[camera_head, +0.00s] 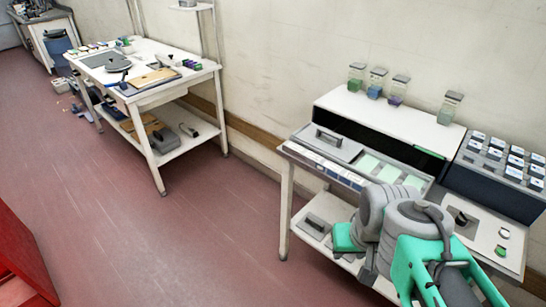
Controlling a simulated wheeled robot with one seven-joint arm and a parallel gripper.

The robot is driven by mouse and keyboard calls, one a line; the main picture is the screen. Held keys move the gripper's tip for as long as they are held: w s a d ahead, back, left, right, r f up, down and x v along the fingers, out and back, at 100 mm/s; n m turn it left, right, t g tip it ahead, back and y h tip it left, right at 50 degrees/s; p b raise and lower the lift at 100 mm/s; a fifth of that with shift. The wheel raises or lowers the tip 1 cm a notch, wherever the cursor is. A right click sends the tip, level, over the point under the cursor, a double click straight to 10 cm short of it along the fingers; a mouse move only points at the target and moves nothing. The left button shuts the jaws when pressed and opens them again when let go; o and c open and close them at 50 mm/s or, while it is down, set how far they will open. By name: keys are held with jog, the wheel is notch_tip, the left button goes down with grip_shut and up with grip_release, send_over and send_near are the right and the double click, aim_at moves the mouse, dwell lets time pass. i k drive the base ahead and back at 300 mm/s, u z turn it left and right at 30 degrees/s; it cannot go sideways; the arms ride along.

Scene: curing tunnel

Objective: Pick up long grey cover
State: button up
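A flat grey cover (332,143) with a dark bar handle lies on the left end of the right-hand bench, in front of the white tunnel housing. It looks level, and nothing of mine touches it. A second grey plate with a handle (316,224) lies on the lower shelf of the same bench; I cannot tell which of the two is the long one. My grey and green arm crosses the lower right, in front of the bench. No gripper fingers can be made out.
The white tunnel housing (385,117) has several jars on top. Pale green plates (378,170) lie beside the upper cover. A dark rack of small boxes (500,170) stands at right. Another white workbench (160,97) stands at left. A red object (20,255) is at lower left. The floor between is clear.

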aim_at(332, 144)
jog(key=u, duration=1.25)
jog(key=i, duration=1.1)
jog(key=z, duration=0.65)
jog(key=i, duration=0.9)
jog(key=z, duration=0.75)
